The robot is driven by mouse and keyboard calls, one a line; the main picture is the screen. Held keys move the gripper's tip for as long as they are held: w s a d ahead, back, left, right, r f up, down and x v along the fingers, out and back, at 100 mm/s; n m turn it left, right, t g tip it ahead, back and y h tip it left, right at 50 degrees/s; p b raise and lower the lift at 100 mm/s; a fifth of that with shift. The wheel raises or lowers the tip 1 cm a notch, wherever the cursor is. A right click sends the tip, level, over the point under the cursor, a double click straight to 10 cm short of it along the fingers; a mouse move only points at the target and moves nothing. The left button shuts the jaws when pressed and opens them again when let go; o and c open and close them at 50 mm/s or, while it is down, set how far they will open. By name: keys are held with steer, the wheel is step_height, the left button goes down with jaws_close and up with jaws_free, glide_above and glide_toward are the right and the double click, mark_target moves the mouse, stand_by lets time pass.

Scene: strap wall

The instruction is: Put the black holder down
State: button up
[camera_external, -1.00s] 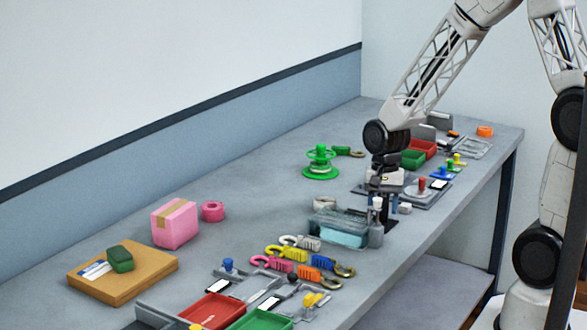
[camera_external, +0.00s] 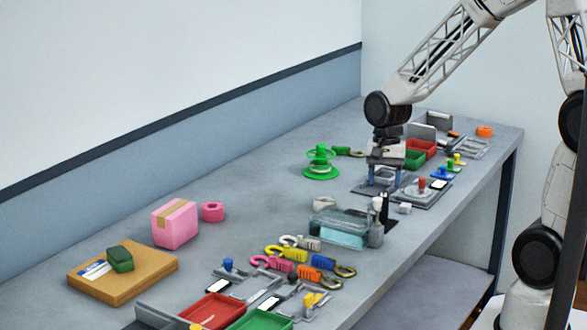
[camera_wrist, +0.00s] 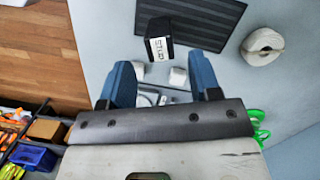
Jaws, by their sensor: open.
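The black holder (camera_external: 384,210) stands on the table next to the clear container, with nothing gripping it. In the wrist view the black holder (camera_wrist: 158,43) shows a white label and sits beyond my fingertips, apart from them. My gripper (camera_external: 383,180) is open and empty, behind the holder toward the far end of the table. In the wrist view its two blue fingers (camera_wrist: 163,78) are spread wide with nothing held between them.
A clear container (camera_external: 343,229) stands just left of the holder. A white roll (camera_wrist: 263,45) and a dark ribbed mat (camera_wrist: 200,18) lie near it in the wrist view. A small white block (camera_external: 404,208) is to its right. A green spool (camera_external: 320,165) stands farther left.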

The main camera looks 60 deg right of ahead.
steer(key=shift+w+d+r, duration=0.1)
steer(key=shift+d+r, duration=0.1)
steer(key=shift+r, duration=1.15)
steer(key=shift+w+d+r, duration=0.1)
steer(key=shift+d+r, duration=0.1)
steer(key=shift+r, duration=1.1)
steer(key=s+a+r+n+t+h, duration=0.1)
steer(key=s+a+r+n, duration=0.2)
steer(key=s+r+n, duration=0.3)
steer(key=s+a+r+n+t, duration=0.2)
steer(key=s+a+r+n, duration=0.2)
steer(key=s, duration=0.9)
steer(key=shift+a+r+n+h, duration=0.35)
steer(key=shift+r+n, duration=0.5)
steer(key=shift+n, duration=0.85)
steer(key=shift+s, duration=0.1)
